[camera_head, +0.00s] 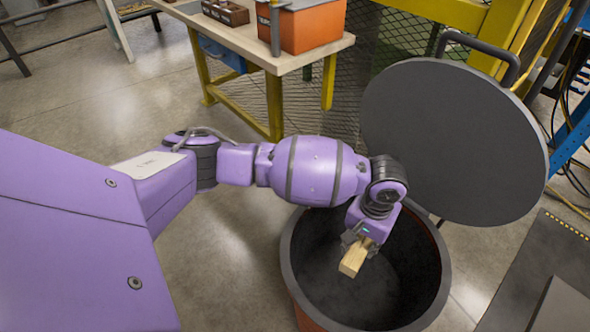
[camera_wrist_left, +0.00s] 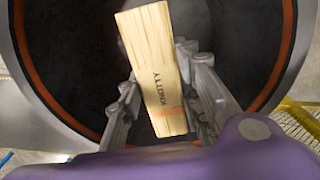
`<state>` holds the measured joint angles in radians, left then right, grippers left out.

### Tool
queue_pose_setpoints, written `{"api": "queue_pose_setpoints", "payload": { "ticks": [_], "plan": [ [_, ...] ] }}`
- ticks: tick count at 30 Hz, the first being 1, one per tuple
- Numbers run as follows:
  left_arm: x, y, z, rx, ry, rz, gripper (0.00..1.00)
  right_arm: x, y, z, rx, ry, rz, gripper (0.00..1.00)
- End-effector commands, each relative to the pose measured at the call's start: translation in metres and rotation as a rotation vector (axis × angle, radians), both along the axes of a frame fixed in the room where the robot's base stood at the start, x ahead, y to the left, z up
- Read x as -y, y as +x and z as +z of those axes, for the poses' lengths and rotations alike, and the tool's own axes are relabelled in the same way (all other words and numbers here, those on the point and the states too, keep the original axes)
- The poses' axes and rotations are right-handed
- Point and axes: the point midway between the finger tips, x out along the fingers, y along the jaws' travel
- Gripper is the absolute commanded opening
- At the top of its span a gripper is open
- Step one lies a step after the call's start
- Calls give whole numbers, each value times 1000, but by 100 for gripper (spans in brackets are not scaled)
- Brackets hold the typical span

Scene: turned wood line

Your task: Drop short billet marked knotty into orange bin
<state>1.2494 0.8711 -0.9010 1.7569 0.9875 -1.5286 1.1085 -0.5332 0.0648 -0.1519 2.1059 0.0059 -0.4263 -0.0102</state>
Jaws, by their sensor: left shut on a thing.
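The short billet (camera_head: 353,261) is a pale wooden block held over the mouth of the orange bin (camera_head: 287,262). In the left wrist view the billet (camera_wrist_left: 154,60) carries dark lettering that appears to read KNOTTY, and a reddish mark near its lower end. My left gripper (camera_head: 361,243) is shut on the billet. In the left wrist view the gripper's fingers (camera_wrist_left: 160,105) lie on both sides of it. The bin is round with a dark inside, and its dark round lid (camera_head: 455,135) stands open behind it. My right gripper is not in view.
A workbench (camera_head: 300,62) with yellow legs stands at the back, with an orange box (camera_head: 312,30) and a dark divided tray (camera_head: 226,12) on it. Yellow framing and wire mesh stand behind the lid. A dark platform (camera_head: 545,265) lies at right.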

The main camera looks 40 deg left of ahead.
Motion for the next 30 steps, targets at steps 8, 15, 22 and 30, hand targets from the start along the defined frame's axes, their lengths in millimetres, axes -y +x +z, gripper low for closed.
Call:
{"api": "queue_pose_setpoints", "payload": {
  "ticks": [8,15,22,30],
  "plan": [
    [1,2,3,6,-1,-1,54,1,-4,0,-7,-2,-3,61],
    [1,2,2,4,-1,-1,54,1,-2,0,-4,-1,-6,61],
    [1,3,24,8,-1,-2,54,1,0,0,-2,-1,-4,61],
    [1,3,82,9,-2,-2,54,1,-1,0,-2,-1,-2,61]
  ]
}}
